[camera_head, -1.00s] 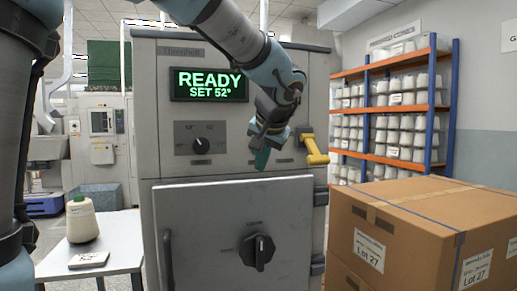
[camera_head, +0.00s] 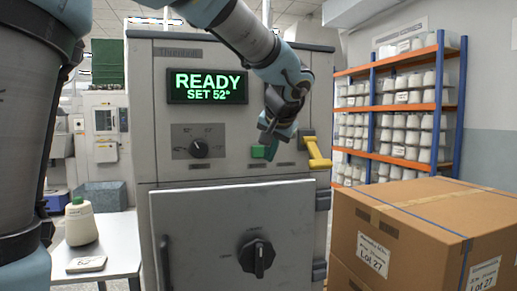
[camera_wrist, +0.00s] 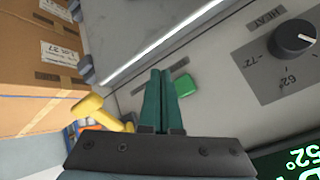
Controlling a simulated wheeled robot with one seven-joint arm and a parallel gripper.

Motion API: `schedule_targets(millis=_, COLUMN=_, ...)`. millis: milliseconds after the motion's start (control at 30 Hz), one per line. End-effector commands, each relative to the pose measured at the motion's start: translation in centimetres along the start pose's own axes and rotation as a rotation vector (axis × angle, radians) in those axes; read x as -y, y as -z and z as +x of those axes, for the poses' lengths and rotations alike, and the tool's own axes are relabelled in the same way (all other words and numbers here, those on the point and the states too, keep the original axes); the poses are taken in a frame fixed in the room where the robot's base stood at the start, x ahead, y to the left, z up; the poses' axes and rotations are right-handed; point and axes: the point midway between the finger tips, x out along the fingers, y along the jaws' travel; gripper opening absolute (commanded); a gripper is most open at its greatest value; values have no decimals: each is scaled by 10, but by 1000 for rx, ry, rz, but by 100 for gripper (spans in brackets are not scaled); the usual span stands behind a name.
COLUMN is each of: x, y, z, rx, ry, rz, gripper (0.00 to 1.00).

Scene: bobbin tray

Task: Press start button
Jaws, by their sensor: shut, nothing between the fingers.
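The start button is most likely the green block (camera_head: 258,151) on the grey machine's front panel, below and right of the display. It also shows in the wrist view (camera_wrist: 182,86), just right of my fingertips. My gripper (camera_head: 272,152) is at the panel, immediately right of the button in the head view. In the wrist view its two teal fingers (camera_wrist: 160,74) are together and hold nothing. I cannot tell whether they touch the button or panel. The display (camera_head: 207,86) reads "READY SET 52°".
A yellow lever (camera_head: 317,152) sticks out right of my gripper. A dial (camera_head: 199,148) is to the left, and a closed door (camera_head: 205,235) with a black knob is below. A cardboard box (camera_head: 420,225) stands at the right. A small table (camera_head: 120,255) holds a cone of thread.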

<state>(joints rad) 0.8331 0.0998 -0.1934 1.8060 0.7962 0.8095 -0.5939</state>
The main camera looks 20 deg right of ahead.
Motion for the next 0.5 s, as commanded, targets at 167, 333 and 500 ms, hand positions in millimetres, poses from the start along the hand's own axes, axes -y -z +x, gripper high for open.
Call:
schedule_targets(millis=167, x=15, y=15, z=15, rx=3, ry=0, rz=-1, gripper=0)
schedule_targets(millis=333, x=23, y=23, z=30, rx=0, ry=0, rz=-2, gripper=0)
schedule_targets(millis=500, x=28, y=28, z=38, rx=0, ry=0, rz=-1, gripper=0)
